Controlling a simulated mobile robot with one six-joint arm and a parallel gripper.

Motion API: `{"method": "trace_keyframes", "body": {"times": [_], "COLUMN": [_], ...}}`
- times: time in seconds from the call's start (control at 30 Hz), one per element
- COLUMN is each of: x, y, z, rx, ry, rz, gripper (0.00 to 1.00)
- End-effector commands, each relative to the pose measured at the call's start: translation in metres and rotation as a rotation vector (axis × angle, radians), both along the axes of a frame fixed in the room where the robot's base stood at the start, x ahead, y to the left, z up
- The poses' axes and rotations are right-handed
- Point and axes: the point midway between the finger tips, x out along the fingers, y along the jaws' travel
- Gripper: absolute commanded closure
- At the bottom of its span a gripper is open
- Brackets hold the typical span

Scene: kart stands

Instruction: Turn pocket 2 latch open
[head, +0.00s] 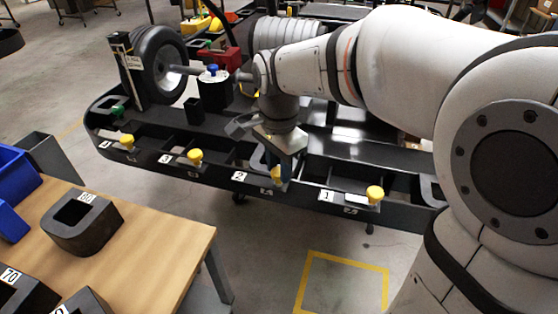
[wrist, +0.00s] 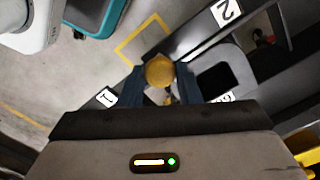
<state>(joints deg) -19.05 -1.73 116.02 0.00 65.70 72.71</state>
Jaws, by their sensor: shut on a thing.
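The pocket 2 latch has a yellow knob (head: 276,180) on the front rail of the dark kart stand, right of the "2" label (head: 239,177). My gripper (head: 277,170) is above it, pointing down, and partly hides the knob. In the wrist view the round yellow knob (wrist: 160,69) sits between the two blue fingers of my gripper (wrist: 160,84), which are closed on it. The lower part of the latch is mostly hidden by the knob and fingers. In the wrist view a grey block with a dark opening (wrist: 237,62) lies in the pocket beside the knob.
Other yellow knobs stand along the rail, at pocket 1 (head: 375,193), pocket 3 (head: 195,156) and farther left (head: 127,141). A wheel (head: 160,65) stands at the stand's left end. A wooden table (head: 150,235) with grey blocks is at front left.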

Motion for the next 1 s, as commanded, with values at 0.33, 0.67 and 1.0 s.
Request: {"method": "trace_keyframes", "body": {"times": [0.33,0.67,1.0], "x": [-0.0002,0.0001,0.0001], "y": [-0.0004,-0.0005,-0.0006], "z": [0.0025,0.0021,0.0017], "rx": [-0.001,-0.001,0.001], "ry": [0.001,0.001,0.001], "rz": [0.321,0.633,0.954], "gripper": [0.92,0.92,0.92]}}
